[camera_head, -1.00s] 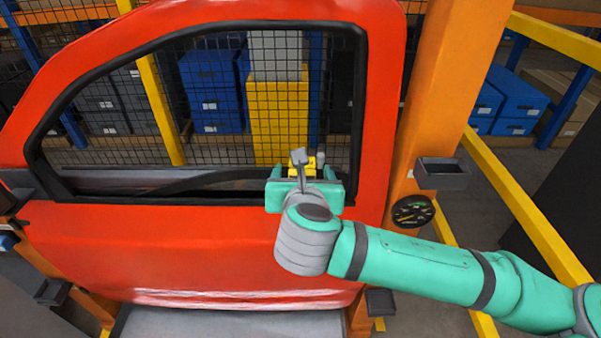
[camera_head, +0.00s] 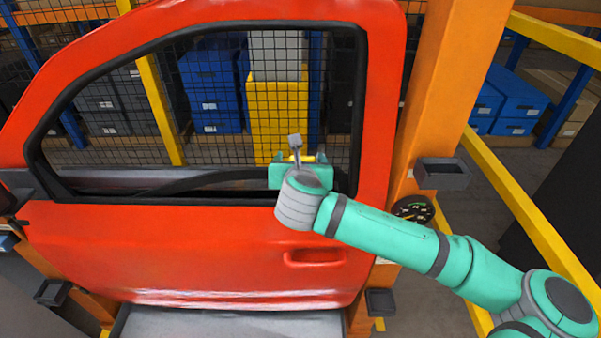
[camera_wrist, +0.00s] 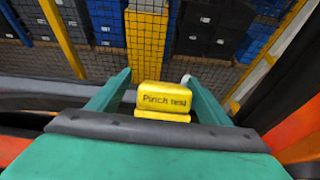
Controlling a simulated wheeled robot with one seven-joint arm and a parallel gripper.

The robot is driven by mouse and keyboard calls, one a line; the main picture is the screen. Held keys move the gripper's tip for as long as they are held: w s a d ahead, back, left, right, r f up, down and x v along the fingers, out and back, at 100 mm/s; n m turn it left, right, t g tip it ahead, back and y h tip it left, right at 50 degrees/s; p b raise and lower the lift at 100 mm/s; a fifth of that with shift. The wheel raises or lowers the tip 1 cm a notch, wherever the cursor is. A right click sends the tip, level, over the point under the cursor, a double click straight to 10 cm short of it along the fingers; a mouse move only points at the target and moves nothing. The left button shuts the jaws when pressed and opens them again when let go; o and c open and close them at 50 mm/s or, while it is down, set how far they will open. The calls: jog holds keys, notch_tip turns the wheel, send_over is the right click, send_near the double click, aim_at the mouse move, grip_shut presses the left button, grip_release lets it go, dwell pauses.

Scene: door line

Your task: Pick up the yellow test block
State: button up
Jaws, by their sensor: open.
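The yellow test block (camera_wrist: 163,98), lettered "Pinch test", shows in the wrist view between my gripper's two green fingers. My gripper (camera_wrist: 157,77) is open, with visible gaps between the block and each finger. A second yellow piece shows just below the block, and the dark bar in front hides what is under it. In the head view my gripper (camera_head: 300,160) is at the lower right of the door's window opening.
The red car door (camera_head: 150,250) with its dark window frame is close around my gripper. An orange post (camera_head: 445,90) with a grey tray (camera_head: 442,173) stands to the right. Behind the window are a wire mesh and blue boxes (camera_head: 212,90).

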jog(key=shift+c, duration=0.6)
jog(key=c, duration=1.3)
jog(key=shift+c, duration=0.2)
